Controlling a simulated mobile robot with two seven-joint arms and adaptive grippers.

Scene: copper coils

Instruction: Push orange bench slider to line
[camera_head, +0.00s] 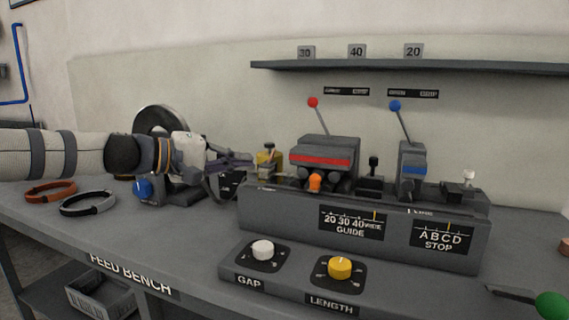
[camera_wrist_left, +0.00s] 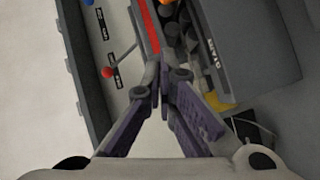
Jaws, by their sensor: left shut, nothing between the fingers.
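The orange bench slider (camera_head: 315,183) is a small knob on the front of the dark bench machine (camera_head: 270,208), below the red-striped block. Something orange, probably the same knob, shows at the top edge of the left wrist view (camera_wrist_left: 166,3). Below it the GUIDE plate (camera_head: 351,223) bears 20 30 40 marks and a thin yellow line right of them. My left gripper (camera_head: 251,163) is shut and empty, left of the slider and apart from it, beside a yellow part. Its closed fingertips also show in the left wrist view (camera_wrist_left: 161,85). My right gripper is not in view.
A red-tipped lever (camera_head: 313,103) and a blue-tipped lever (camera_head: 395,106) rise from the machine. A white GAP knob (camera_head: 263,250) and yellow LENGTH knob (camera_head: 340,268) sit in front. A grey shelf (camera_head: 420,68) hangs behind. Coils (camera_head: 88,203) lie at left.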

